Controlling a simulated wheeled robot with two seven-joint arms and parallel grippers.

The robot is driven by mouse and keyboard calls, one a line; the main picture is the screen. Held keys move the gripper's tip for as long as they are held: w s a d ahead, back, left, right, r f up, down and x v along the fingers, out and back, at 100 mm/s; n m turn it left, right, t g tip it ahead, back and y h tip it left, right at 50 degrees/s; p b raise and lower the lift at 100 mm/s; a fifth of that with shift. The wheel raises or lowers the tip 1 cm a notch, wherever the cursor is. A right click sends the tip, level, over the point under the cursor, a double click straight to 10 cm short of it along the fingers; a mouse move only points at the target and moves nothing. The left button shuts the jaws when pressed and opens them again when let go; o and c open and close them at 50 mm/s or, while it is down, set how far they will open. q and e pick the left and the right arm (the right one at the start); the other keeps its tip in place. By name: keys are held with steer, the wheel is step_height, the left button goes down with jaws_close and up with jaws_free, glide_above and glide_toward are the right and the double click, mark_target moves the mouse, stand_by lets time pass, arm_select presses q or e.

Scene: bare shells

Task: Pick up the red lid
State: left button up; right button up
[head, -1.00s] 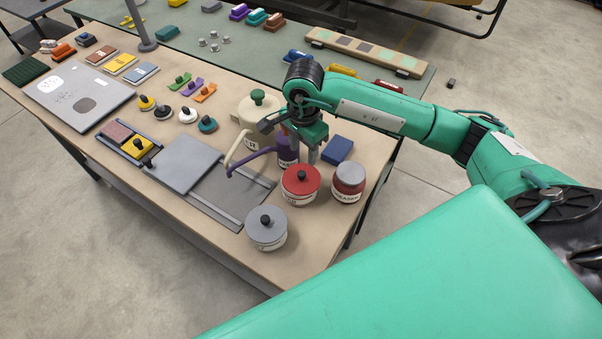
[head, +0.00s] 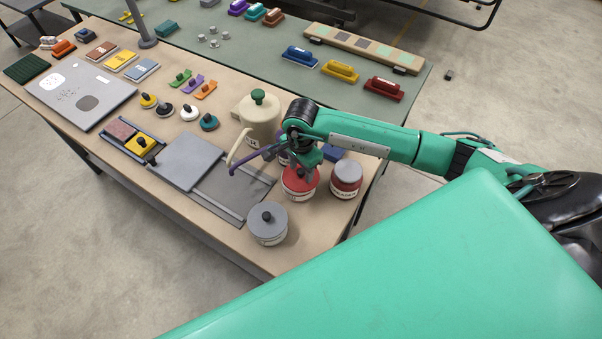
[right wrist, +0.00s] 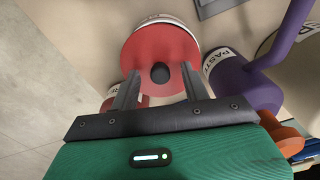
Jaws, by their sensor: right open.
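The red lid (head: 297,183) sits on a round pot at the right end of the table in the head view. In the right wrist view the red lid (right wrist: 155,55) shows its dark round knob between my fingers. My right gripper (head: 303,172) is just above the lid; in the right wrist view the gripper (right wrist: 158,85) has its two fingers apart, one on each side of the knob. Nothing is held. Whether the fingers touch the lid I cannot tell. My left gripper is not in view.
A purple pot (right wrist: 245,85) stands close beside the red-lidded pot. A grey-lidded pot (head: 267,222) stands in front, and a red pot with a grey top (head: 346,178) to the right. A cream pot (head: 260,118) is behind. Bare tabletop (head: 310,235) lies near the front edge.

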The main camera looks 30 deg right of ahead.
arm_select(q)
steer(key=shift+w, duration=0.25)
arm_select(e)
jaws_close()
